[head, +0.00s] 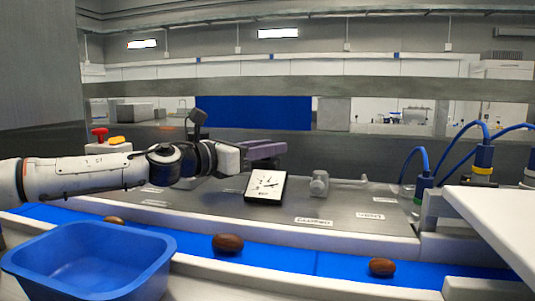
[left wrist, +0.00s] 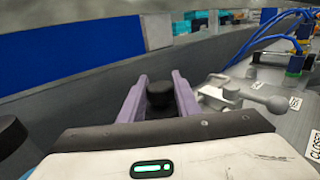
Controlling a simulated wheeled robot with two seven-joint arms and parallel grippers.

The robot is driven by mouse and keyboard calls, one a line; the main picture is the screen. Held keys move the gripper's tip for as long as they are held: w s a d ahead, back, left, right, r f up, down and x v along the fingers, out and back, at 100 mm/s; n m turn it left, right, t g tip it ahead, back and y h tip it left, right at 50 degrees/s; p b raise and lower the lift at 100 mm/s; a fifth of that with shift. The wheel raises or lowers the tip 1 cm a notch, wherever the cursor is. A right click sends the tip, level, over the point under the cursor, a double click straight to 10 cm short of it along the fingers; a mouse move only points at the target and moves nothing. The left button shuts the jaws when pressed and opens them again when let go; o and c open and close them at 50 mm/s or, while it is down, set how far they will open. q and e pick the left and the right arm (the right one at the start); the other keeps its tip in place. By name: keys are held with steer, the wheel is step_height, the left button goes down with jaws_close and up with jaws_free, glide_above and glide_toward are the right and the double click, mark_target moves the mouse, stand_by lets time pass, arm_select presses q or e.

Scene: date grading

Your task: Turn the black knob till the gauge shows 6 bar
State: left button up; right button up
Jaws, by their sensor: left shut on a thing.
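The black knob (left wrist: 159,93) stands between the two purple fingers of my left gripper (left wrist: 161,80) in the left wrist view. The fingers are shut on its sides. In the head view my left gripper (head: 265,151) reaches in from the left over the grey panel, and its fingers hide the knob. The gauge (head: 265,185) has a white face in a black frame and sits just below and in front of the fingers. Its dark needle shows, but the numbers are too small to read. My right gripper is not in view.
A grey lever valve (head: 320,184) stands right of the gauge, with labels before it. A blue belt (head: 290,258) carrying brown dates (head: 228,243) runs along the front. A blue bin (head: 90,262) is front left. Blue hoses (head: 465,135) rise at right. A red button (head: 100,133) is far left.

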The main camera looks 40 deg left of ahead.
arm_select(q)
steer(key=shift+r, duration=0.1)
steer(key=o, duration=1)
steer(key=shift+o, duration=0.2)
steer(key=shift+s+b, duration=0.7)
steer(key=s+b, duration=0.2)
steer(key=s, duration=0.1)
steer(key=s+a+b, duration=0.1)
steer(key=s, duration=0.1)
steer(key=shift+s+f, duration=0.1)
steer(key=shift+f, duration=0.1)
steer(key=shift+s+a+r+b, duration=0.15)
steer(key=shift+s+b, duration=0.8)
steer(key=shift+s, duration=0.85)
